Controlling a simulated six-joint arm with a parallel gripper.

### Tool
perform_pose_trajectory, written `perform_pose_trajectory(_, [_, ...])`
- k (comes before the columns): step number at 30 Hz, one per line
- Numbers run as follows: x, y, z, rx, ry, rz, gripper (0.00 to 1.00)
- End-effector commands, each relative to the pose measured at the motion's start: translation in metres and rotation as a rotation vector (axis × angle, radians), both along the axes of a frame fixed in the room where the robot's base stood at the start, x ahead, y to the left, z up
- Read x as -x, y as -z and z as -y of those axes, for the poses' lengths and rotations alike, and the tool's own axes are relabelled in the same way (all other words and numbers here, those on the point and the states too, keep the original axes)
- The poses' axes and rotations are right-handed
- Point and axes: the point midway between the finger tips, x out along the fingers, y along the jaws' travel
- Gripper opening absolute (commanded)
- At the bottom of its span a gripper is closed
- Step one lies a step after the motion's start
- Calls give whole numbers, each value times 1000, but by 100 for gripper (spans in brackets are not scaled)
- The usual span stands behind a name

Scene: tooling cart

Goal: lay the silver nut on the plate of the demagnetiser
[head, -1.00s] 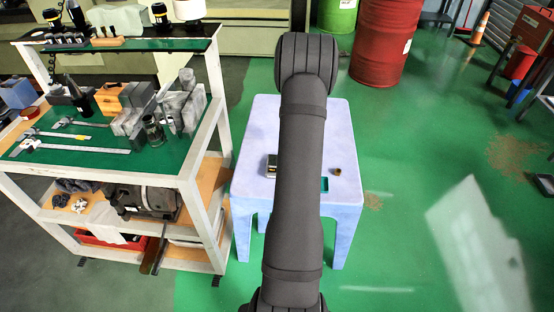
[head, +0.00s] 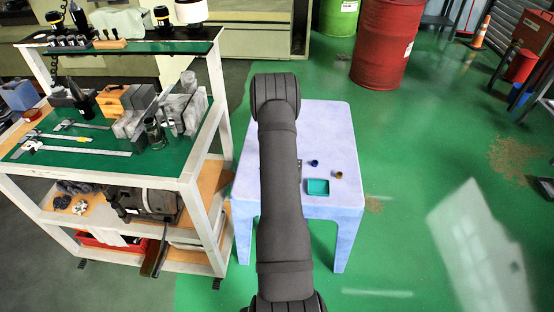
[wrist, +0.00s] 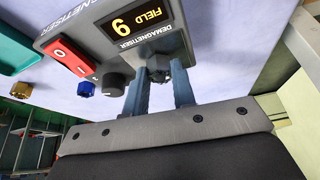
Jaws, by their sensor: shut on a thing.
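In the wrist view my gripper (wrist: 160,80) is shut on the silver nut (wrist: 159,66), which looks dark grey between the fingertips. The demagnetiser (wrist: 110,38) is a grey box with a lit yellow display, a red switch and a black knob. The fingertips and the nut are close to its display end. In the head view my arm covers the gripper, the nut and nearly all of the demagnetiser.
A blue nut (head: 314,162), a brass nut (head: 337,175) and a teal tray (head: 318,187) are on the pale table (head: 335,125). The tooling cart (head: 190,190) stands close on the left. The table's right and far parts are clear.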

Motion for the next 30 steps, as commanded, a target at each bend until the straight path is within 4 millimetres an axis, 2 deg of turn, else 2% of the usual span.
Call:
perform_pose_trajectory(10, [-1,3,0,1,-1,2,1])
perform_pose_trajectory(11, [-1,3,0,1,-1,2,28])
perform_pose_trajectory(14, [-1,2,0,1,-1,2,46])
perform_pose_trajectory(23, [-1,1,0,0,0,2,46])
perform_pose_trajectory(26, [1,-4,0,0,0,2,46])
perform_pose_trajectory(30, [7,-21,-1,0,-1,3,46])
